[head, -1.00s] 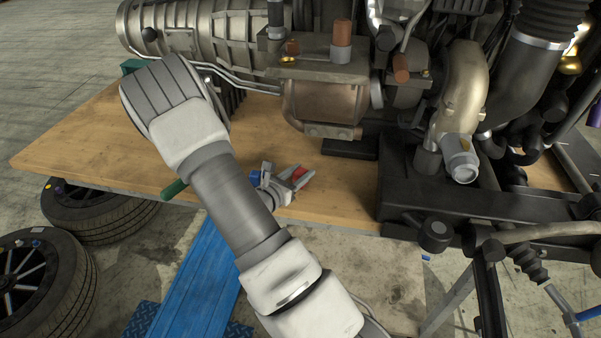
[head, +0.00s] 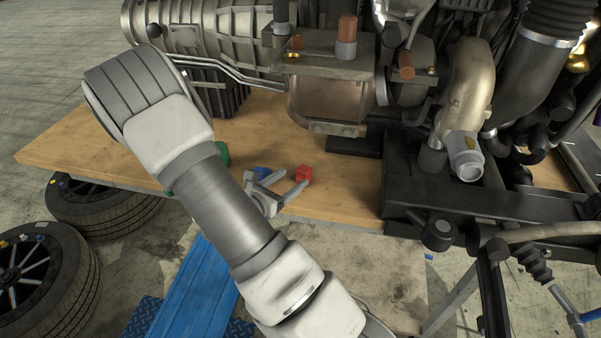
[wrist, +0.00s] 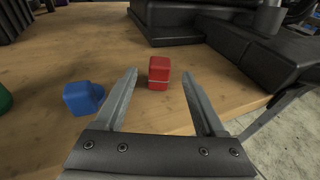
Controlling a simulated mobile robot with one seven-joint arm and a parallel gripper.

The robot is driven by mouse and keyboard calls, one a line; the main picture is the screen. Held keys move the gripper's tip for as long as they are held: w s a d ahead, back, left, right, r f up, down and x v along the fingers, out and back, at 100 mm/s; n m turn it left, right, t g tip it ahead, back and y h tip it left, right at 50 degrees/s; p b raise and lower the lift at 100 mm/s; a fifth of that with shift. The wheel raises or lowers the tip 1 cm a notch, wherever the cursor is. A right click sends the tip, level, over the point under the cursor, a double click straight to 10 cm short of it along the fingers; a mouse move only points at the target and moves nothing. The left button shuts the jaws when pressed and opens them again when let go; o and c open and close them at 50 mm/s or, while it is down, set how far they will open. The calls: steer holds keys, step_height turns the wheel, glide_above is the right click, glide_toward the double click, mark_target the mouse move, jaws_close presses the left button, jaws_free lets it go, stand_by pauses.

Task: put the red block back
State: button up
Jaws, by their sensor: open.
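The red block (head: 303,173) sits upright on the wooden table (head: 330,200), near its front edge. In the wrist view the red block (wrist: 159,72) stands beyond the fingertips, roughly between their lines. My gripper (head: 288,181) is open and empty, low near the table's front edge. In the wrist view my gripper (wrist: 162,82) has both fingers spread, pointing toward the block without holding it. My arm hides part of the table in the head view.
A blue block (wrist: 83,98) lies left of my gripper, and a green object (wrist: 5,99) is farther left. The engine (head: 330,85) stands behind on the table. A dark metal frame (head: 470,200) is on the right. Bare wood surrounds the red block.

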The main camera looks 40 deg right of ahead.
steer(key=s+a+r+m+g+y, duration=0.5)
steer(key=s+a+r+m+g, duration=0.15)
steer(key=s+r+m, duration=0.5)
steer(key=s+a+r+m+t+y, duration=0.2)
steer(key=a+r+m+t+y, duration=0.1)
steer(key=a+r+m+y, duration=0.2)
steer(key=s+a+r+m+t+y, duration=0.3)
steer(key=a+r+m+t+y, duration=0.1)
steer(key=a, duration=0.5)
steer(key=shift+s+r+m+y, duration=0.35)
steer(key=shift+r+m+y, duration=0.05)
steer(key=shift+m+y, duration=0.15)
steer(key=shift+d, duration=0.1)
